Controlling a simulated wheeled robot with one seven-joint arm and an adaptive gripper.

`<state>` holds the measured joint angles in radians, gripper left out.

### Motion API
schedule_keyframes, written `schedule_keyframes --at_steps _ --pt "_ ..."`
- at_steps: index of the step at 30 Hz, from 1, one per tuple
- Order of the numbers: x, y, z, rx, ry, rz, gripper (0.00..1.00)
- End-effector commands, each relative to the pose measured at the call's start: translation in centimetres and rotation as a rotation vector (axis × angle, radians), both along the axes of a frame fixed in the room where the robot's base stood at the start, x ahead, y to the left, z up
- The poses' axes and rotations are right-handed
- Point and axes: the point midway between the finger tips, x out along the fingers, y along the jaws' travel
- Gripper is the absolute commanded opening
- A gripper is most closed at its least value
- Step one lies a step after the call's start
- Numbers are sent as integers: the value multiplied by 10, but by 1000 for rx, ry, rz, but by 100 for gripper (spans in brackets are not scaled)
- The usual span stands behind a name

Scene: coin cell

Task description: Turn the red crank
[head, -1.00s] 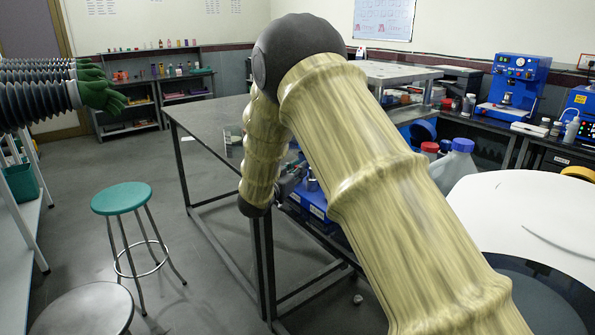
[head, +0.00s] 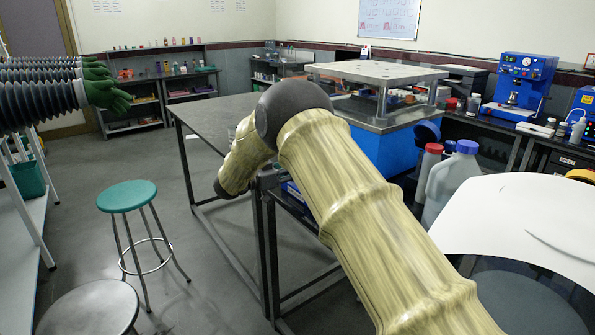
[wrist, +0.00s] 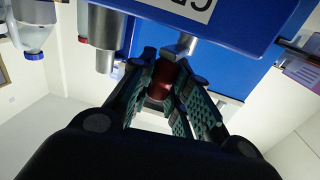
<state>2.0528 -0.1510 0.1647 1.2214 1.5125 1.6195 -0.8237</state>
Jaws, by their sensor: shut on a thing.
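In the wrist view, the red crank (wrist: 162,80) shows as a dark red cylindrical grip between the two fingers. My gripper (wrist: 164,62) is shut on it, with a finger on each side. The crank is close under a blue machine body (wrist: 225,22), and a metal shaft shows near the fingertips. How the grip joins the machine is partly hidden by the fingers. In the head view, a blue machine (head: 385,148) with a metal top plate stands behind my arm. My arm hides the gripper and crank there.
A dark table (head: 215,120) stands left of my arm. A green stool (head: 127,196) and a grey stool (head: 90,310) stand at the left. White jugs (head: 452,182) stand right of the blue machine. The floor between stools and table is clear.

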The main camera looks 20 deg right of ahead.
Motion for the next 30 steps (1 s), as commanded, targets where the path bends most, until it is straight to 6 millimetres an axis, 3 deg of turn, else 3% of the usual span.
schedule_keyframes --at_steps 22,23,24,30 --pt "3 2 1 0 -3 -82 0" --pt "3 2 1 -1 -3 -82 22" --pt "3 2 1 -1 -3 -82 28" --pt "3 2 1 0 -2 -82 28"
